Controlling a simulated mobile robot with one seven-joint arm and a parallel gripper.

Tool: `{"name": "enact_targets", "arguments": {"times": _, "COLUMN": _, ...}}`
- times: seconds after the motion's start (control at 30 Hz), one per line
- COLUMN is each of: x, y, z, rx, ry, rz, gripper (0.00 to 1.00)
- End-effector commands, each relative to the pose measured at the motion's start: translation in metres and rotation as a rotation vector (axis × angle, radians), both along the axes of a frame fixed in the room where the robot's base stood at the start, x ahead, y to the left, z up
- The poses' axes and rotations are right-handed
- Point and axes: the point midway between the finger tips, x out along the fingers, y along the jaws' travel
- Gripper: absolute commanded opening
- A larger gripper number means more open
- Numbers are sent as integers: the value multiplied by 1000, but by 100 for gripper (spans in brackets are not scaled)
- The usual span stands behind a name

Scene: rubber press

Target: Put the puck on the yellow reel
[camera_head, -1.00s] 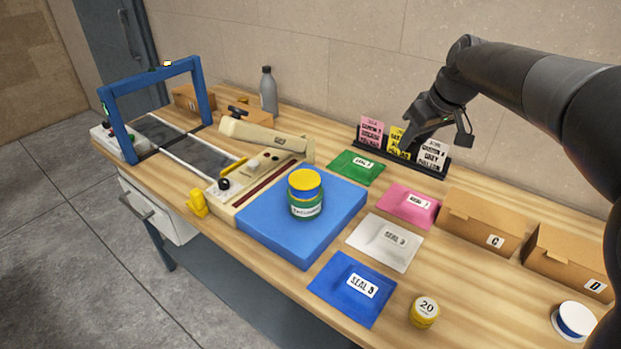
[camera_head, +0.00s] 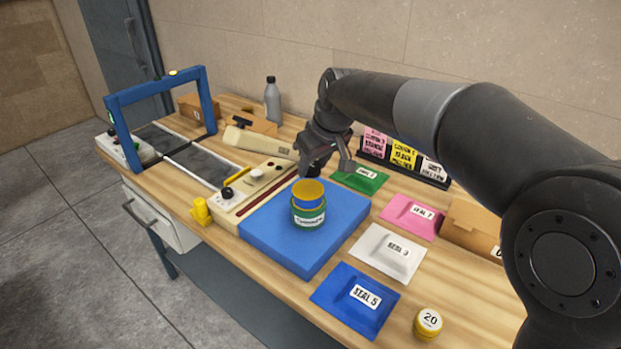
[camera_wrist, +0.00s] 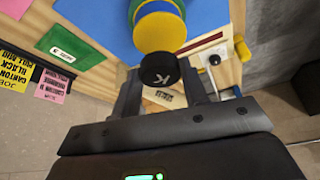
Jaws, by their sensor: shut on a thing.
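My gripper (camera_head: 330,168) is shut on a black puck (camera_wrist: 159,69) marked with a white K, seen between the fingers in the wrist view. In the head view the puck cannot be told apart from the dark fingers. A yellow-topped reel (camera_head: 308,189), with a blue band below its top, sits on a green labelled piece (camera_head: 308,216). This upright stack stands on a blue block (camera_head: 278,252). The yellow top (camera_wrist: 158,31) shows just beyond the puck in the wrist view. My gripper is above and behind the stack, apart from it in the head view.
The press with its blue frame (camera_head: 112,118) stands at left. Green (camera_head: 362,178), pink (camera_head: 412,215), white (camera_head: 387,252) and blue (camera_head: 352,301) seal packets lie right of the block. A yellow piece (camera_head: 428,322) marked 20 is at front right. A card rack (camera_head: 438,180) stands behind.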

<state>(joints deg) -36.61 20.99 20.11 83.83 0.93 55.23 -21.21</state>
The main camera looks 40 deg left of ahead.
Motion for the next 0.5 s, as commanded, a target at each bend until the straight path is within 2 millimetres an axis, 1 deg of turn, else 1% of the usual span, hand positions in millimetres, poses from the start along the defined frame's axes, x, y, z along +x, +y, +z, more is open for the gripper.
{"name": "enact_targets", "arguments": {"times": 0.03, "x": -2, "y": 5, "z": -3, "rx": -1, "ry": 0, "rz": 2, "gripper": 18}}
{"name": "enact_targets", "arguments": {"times": 0.17, "x": -3, "y": 8, "z": -8, "rx": -1, "ry": 0, "rz": 1, "gripper": 18}}
{"name": "enact_targets", "arguments": {"times": 0.27, "x": -3, "y": 8, "z": -18, "rx": -1, "ry": 0, "rz": 0, "gripper": 18}}
{"name": "enact_targets", "arguments": {"times": 0.4, "x": -3, "y": 8, "z": -39, "rx": -1, "ry": 0, "rz": 0, "gripper": 18}}
{"name": "enact_targets", "arguments": {"times": 0.5, "x": -3, "y": 8, "z": -45, "rx": 1, "ry": -1, "rz": 0, "gripper": 18}}
